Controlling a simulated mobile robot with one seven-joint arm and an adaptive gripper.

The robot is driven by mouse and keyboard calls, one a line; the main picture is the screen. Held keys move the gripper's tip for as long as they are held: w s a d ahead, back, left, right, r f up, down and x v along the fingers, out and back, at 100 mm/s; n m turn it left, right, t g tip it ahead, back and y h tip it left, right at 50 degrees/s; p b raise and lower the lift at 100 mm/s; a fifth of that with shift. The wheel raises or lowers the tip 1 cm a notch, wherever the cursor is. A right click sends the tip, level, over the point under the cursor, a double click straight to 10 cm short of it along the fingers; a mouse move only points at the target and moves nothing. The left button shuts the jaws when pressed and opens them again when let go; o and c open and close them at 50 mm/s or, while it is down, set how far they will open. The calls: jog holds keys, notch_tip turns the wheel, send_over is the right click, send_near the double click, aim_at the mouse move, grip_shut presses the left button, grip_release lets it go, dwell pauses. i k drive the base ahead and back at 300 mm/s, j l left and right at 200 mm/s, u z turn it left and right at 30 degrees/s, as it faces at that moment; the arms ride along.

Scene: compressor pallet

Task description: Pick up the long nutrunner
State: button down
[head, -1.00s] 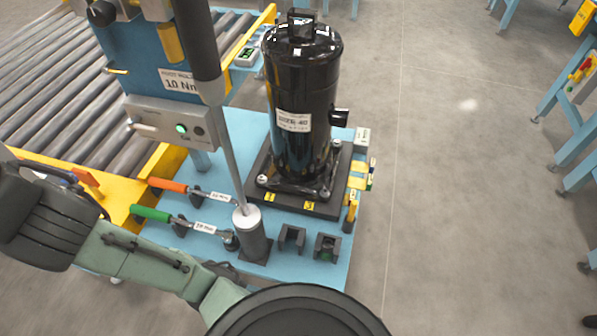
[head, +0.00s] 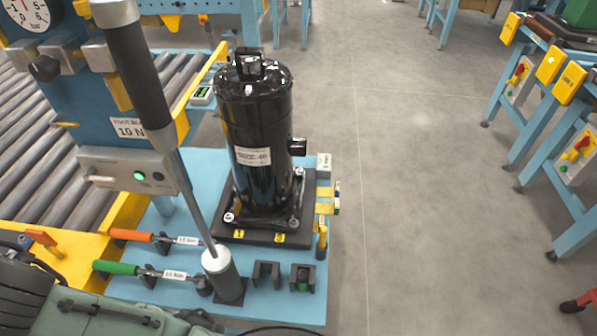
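The long nutrunner (head: 140,72) stands at the left of the blue pallet in the head view. It has a thick dark grip at the top and a long thin grey shaft (head: 196,205). It leans, with its lower end in a grey cylindrical holder (head: 224,274) on a dark base. Its top end is near the upper edge of the picture. Green-grey links of my arm show along the bottom left, below the nutrunner and apart from it. My gripper is not in view.
A black compressor (head: 258,150) stands on a dark plate right of the nutrunner. Orange (head: 130,235) and green-handled (head: 115,267) wrenches lie left of the holder. Two small dark holders (head: 266,275) sit to its right. A blue panel with a gauge stands behind. Open floor (head: 420,220) lies right.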

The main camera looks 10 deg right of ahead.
aim_at(118, 21)
jog(key=u, duration=0.65)
jog(key=k+l+u, duration=0.1)
jog(key=u, duration=0.25)
jog(key=k+l+u, duration=0.1)
jog(key=u, duration=0.3)
jog(key=k+u, duration=0.1)
jog(key=u, duration=0.25)
jog(key=k+l, duration=0.1)
jog(key=k, duration=0.35)
jog(key=i, duration=0.3)
